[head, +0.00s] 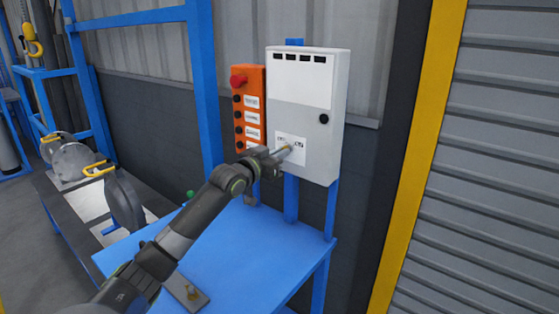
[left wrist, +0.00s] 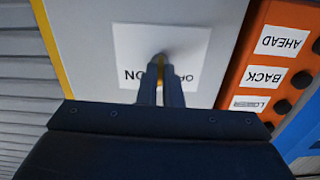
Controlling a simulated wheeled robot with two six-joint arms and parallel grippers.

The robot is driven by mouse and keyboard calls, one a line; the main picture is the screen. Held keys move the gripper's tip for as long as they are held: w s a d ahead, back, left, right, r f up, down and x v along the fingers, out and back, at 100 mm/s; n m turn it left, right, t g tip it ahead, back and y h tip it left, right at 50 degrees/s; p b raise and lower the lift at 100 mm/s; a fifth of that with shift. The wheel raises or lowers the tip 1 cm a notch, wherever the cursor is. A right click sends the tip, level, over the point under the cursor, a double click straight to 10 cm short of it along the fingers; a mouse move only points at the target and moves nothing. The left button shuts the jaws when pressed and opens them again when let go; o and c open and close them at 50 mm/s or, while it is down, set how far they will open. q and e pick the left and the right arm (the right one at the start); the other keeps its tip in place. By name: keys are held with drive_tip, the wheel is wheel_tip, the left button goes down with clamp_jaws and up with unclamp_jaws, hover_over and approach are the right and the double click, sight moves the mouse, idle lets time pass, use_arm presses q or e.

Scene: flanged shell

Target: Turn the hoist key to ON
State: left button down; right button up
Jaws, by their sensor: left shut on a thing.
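The white control box (head: 305,120) is mounted above the blue bench. A white label (head: 291,148) on its lower front carries the OFF and ON marks. My left gripper (head: 287,152) reaches this label and is shut on the brass-coloured hoist key (left wrist: 160,70). In the left wrist view, which is upside down, the two fingers (left wrist: 160,88) hold the key as a thin strip between them. The ON mark (left wrist: 138,74) shows left of the fingers and the partly covered OFF mark (left wrist: 184,77) right. The fingers hide much of the key, so its exact pointing is unclear.
An orange pendant (head: 250,108) with a red knob and several black buttons hangs close left of the box. The blue bench (head: 255,245) below is mostly bare, with a small plate (head: 186,293) on it. A yellow post (head: 420,150) and shutter (head: 500,170) stand right.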

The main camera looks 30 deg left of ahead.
use_arm(q)
drive_tip(key=shift+m+b, duration=1.5)
drive_tip(key=shift+m, duration=2.7)
drive_tip(key=c, duration=1.6)
unclamp_jaws()
drive_tip(key=shift+s, duration=0.1)
drive_tip(key=s+a+p, duration=0.1)
drive_tip(key=s+p, duration=1.6)
drive_tip(key=p, duration=0.1)
drive_tip(key=shift+a, duration=0.15)
